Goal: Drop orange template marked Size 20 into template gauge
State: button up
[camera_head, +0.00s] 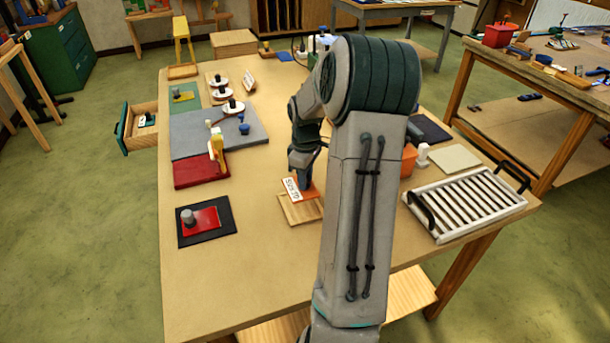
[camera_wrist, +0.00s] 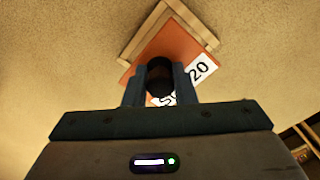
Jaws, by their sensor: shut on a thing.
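The orange template (camera_head: 307,192) with a white label reading Size 20 is at the middle of the table. My gripper (camera_wrist: 160,82) is shut on the dark round knob of the orange template (camera_wrist: 180,45). The template gauge (camera_head: 299,209) is a light wooden square with raised strips along its edges. In the wrist view the gauge (camera_wrist: 143,36) frames the template's far corner, and the template looks slightly turned against the strips. I cannot tell whether the template rests in the gauge or is just above it. My gripper hides part of the label.
A white slatted rack (camera_head: 465,205) with black handles stands at the right. A red plate with a knob on a black mat (camera_head: 208,237) lies at the left, below a red block (camera_head: 201,171) and a grey board (camera_head: 240,140). The table's front is clear.

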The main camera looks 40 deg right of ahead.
jog(key=shift+f+b, duration=1.4)
jog(key=shift+f, duration=1)
jog(key=shift+f+b, duration=0.45)
jog(key=shift+f, duration=0.5)
jog(key=o, duration=1)
jog(key=shift+r, duration=0.1)
notch_tip(320, 180, up, 14)
jog(key=shift+f+b, duration=0.15)
jog(key=shift+b, duration=0.4)
